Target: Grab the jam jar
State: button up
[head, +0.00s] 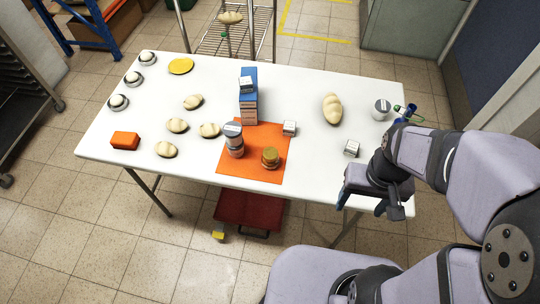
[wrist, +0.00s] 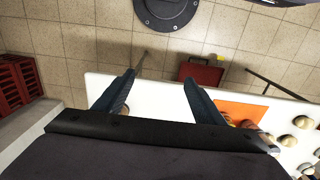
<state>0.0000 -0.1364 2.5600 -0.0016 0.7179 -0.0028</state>
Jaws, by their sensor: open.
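Two jars stand upright on an orange mat (head: 254,172) in the middle of the table in the head view. One is a taller jar (head: 235,148) with a grey lid, at the mat's left. The other is a short amber-brown jar (head: 270,158) near its front right; labels are too small to tell which holds jam. The mat (wrist: 240,107) also shows at the right in the wrist view, with the jars partly hidden behind my finger. My gripper (head: 362,203) is open and empty at the table's front right edge, well right of both jars. Its spread fingers (wrist: 158,77) show in the wrist view.
Small white boxes (head: 289,128) (head: 352,148) stand right of the jars. Several bread rolls (head: 176,126) lie to the left, a loaf (head: 332,108) at the right. The table's front right stretch is mostly clear.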

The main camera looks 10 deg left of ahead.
aim_at(270, 154)
jog(key=shift+o, duration=0.4)
